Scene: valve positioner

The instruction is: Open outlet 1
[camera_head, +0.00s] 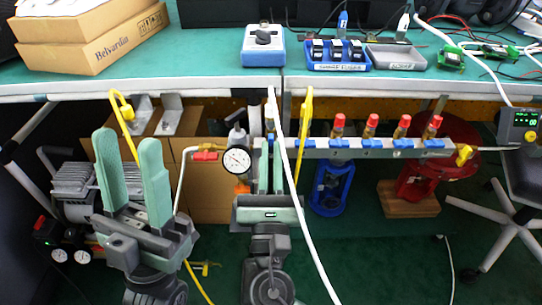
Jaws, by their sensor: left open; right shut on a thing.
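A grey manifold bar (355,152) runs across under the bench edge. Several brass outlets with red caps (371,120) stand on it, each with a blue handle (373,144) on the front. My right gripper (271,141) is at the bar's left end, its green fingers upright and close together on a small blue part, seemingly a valve handle. The fingers and a white cable hide most of that part, so its angle cannot be told. My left gripper (127,139) is open and empty at the left, its fingers wide apart, clear of the manifold.
A pressure gauge (236,161) and a red-handled valve (205,156) sit between my grippers. A white cable (303,205) hangs in front of the bar. A compressor (75,185) stands at the left. The green bench (205,65) overhangs the work area.

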